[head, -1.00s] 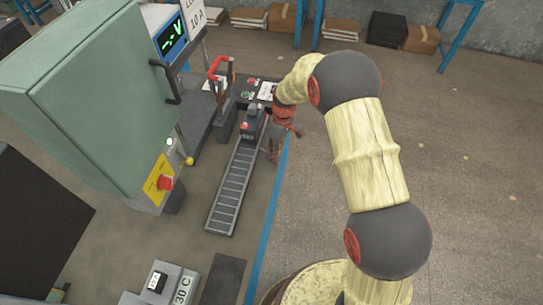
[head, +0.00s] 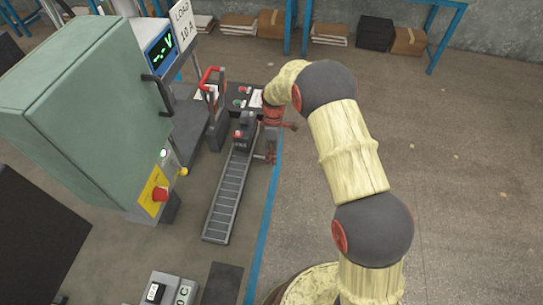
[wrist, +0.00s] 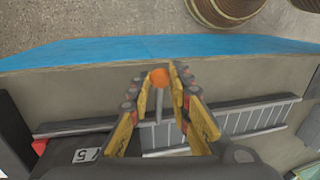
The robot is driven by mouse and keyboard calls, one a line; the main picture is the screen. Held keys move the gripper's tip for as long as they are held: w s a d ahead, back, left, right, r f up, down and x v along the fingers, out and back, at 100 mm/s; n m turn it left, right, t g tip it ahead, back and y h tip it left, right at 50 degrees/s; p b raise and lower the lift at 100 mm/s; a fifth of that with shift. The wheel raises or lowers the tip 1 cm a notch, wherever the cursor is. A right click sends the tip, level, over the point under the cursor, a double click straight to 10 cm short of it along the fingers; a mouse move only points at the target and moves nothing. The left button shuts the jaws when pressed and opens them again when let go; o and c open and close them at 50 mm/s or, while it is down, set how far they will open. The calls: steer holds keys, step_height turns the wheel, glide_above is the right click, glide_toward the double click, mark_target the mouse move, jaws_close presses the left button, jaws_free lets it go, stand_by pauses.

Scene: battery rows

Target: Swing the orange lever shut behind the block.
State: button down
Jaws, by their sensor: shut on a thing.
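The orange lever shows in the wrist view as an orange ball knob (wrist: 159,77) on a thin grey rod. My gripper (wrist: 158,86) has its yellow fingers on either side of the knob and is shut on the lever. A dark block with a white label reading 5 (wrist: 86,156) is at the lower left of the wrist view, apart from the fingers. In the head view, my gripper (head: 271,156) is just right of the rail, beside the dark block (head: 241,137) at its far end. The lever cannot be made out there.
The ladder-like rail (head: 228,196) runs toward the near side. A blue floor line (head: 268,210) lies right of it. A green cabinet (head: 85,105) and a red-handled device (head: 213,105) stand on the left. The floor on the right is open.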

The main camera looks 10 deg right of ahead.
steer(key=shift+w, duration=0.15)
steer(key=c, duration=1.6)
jaws_free()
steer(key=r, duration=0.4)
steer(key=w+r, duration=0.1)
steer(key=r, duration=0.2)
steer(key=w+r, duration=0.1)
steer(key=r, duration=0.3)
steer(key=shift+d+r, duration=0.3)
steer(key=shift+r, duration=0.05)
